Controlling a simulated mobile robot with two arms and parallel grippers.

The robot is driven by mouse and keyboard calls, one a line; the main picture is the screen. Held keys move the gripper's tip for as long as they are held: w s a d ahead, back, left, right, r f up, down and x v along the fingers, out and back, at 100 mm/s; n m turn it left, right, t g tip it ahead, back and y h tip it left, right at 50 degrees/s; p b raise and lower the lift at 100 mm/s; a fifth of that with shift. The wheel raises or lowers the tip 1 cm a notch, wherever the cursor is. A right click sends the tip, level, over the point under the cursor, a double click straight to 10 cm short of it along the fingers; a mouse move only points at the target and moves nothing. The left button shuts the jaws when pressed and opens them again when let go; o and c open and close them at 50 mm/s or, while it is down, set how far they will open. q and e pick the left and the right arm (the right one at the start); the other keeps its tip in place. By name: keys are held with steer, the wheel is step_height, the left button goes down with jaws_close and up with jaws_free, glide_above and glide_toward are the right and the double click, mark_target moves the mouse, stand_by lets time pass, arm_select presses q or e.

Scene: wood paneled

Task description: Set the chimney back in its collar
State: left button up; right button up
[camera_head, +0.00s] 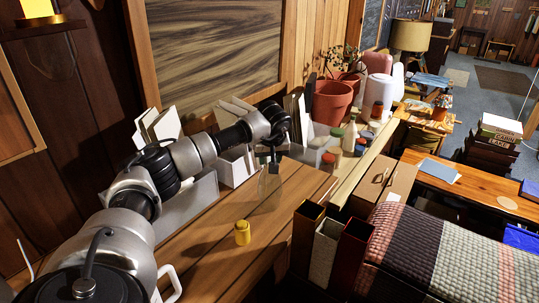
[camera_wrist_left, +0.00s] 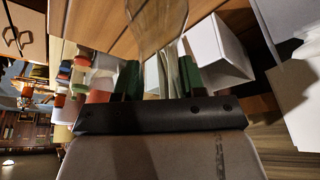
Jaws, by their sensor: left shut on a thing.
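My left gripper (camera_head: 269,161) reaches in over the wooden counter and is shut on a clear glass chimney (camera_head: 270,187). The chimney hangs below the fingers and is hard to see against the wood. In the left wrist view the glass chimney (camera_wrist_left: 160,28) extends away from between the fingertips (camera_wrist_left: 160,75). A small yellow piece (camera_head: 242,232), which looks like the collar, stands upright on the counter, to the left of and nearer than the chimney. The chimney and the yellow piece are apart. My right gripper is not in view.
Small jars (camera_head: 328,162) and terracotta pots (camera_head: 331,102) line the counter to the right. Tall open boxes (camera_head: 327,247) stand at the front right. A white mug (camera_head: 168,284) is at lower left. The counter (camera_head: 200,262) around the yellow piece is clear.

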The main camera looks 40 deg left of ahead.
arm_select(q)
steer(key=shift+f, duration=0.1)
steer(key=o, duration=1.1)
steer(key=shift+o, duration=0.2)
steer(key=b+v, duration=0.2)
steer(key=v, duration=0.8)
steer(key=shift+r, duration=0.4)
steer(key=shift+s+r, duration=0.1)
